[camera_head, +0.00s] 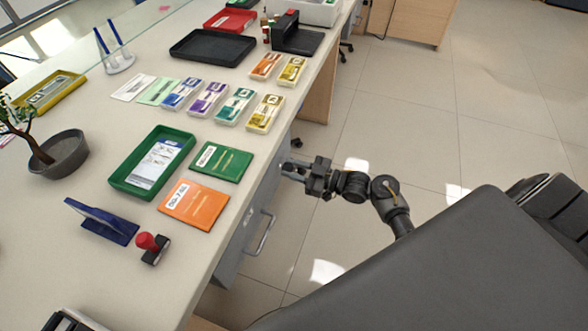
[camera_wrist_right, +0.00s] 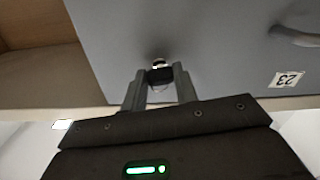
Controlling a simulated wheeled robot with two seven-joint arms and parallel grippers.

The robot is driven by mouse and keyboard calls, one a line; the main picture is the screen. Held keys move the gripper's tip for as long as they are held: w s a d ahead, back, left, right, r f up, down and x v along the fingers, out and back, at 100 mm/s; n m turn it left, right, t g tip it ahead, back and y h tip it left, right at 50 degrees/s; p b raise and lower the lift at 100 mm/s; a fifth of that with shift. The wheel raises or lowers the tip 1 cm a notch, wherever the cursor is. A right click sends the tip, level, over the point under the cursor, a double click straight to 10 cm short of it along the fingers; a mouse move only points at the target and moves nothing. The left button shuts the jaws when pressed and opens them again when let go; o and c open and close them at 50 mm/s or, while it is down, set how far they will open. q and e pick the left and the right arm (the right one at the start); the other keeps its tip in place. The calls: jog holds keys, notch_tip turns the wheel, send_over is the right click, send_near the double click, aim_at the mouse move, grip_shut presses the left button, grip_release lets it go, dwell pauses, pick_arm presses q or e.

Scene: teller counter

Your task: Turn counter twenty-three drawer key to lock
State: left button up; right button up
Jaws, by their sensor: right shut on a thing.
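My right gripper (camera_head: 290,170) reaches in from the right to the grey drawer front (camera_head: 262,208) under the counter's edge. In the right wrist view the right gripper (camera_wrist_right: 160,82) is shut on the dark head of the key (camera_wrist_right: 160,75). The key sits at a metal lock (camera_wrist_right: 159,62) in the grey drawer front (camera_wrist_right: 200,35). A white label reading 23 (camera_wrist_right: 287,79) is on that front, beside a grey handle (camera_wrist_right: 297,38). How far the key is turned cannot be told. My left gripper is not in view.
The teller counter (camera_head: 110,110) above holds a green tray (camera_head: 118,182), an orange booklet (camera_head: 195,204), a green booklet (camera_head: 220,162) and a red-handled stamp (camera_head: 150,244) near the edge. A drawer handle (camera_head: 264,234) juts out below. The tiled floor (camera_head: 400,120) at right is clear.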

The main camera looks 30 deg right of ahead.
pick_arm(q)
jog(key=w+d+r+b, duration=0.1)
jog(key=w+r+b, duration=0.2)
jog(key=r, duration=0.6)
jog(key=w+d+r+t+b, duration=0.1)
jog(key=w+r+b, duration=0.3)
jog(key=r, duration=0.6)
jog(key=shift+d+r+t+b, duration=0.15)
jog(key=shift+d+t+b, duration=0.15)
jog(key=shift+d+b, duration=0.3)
pick_arm(e)
jog(key=shift+n, duration=8.2)
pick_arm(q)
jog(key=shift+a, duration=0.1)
pick_arm(e)
jog(key=o, duration=1)
